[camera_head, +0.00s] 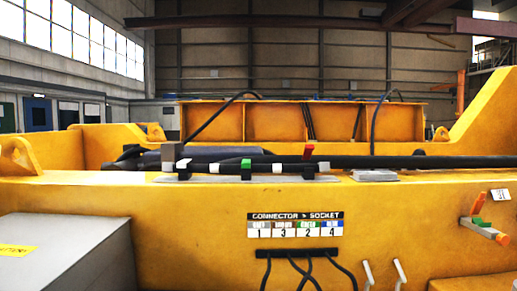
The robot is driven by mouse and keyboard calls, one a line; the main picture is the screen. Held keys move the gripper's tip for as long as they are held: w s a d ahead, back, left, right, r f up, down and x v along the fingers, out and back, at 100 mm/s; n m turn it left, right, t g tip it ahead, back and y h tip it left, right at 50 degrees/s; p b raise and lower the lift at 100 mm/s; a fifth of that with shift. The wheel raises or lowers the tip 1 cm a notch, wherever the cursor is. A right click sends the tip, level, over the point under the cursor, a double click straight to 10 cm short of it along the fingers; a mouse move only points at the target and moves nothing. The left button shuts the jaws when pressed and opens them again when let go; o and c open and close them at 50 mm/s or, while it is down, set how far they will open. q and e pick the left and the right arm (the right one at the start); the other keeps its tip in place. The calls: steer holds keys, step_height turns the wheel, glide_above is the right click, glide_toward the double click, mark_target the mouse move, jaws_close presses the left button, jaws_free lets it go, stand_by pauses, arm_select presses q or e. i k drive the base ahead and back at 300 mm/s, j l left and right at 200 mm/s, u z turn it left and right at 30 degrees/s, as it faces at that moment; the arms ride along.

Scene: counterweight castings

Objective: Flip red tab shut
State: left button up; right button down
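A small red tab (308,152) stands tilted up above a dark bar or cable (370,162) on top of the yellow casting (200,208). Below it is a dark block (309,171) on a thin grey plate (215,179). A green block (246,169) and a grey block (168,156) sit to its left along the same row, with white sleeves between. Neither of my grippers shows in the head view.
A sign (295,225) reading "CONNECTOR > SOCKET" is on the front face, above a black strip (297,253) with hanging cables. A grey box (65,255) stands at the lower left. A flat grey plate (375,175) lies right of the row. Yellow lugs (20,157) rise at the left.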

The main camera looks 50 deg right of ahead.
mark_target(309, 149)
steer(key=l+z, duration=0.15)
steer(key=z, duration=0.25)
steer(key=l+z, duration=0.15)
steer(key=z, duration=0.2)
steer(key=i+l+z, duration=0.1)
steer(key=z, duration=0.3)
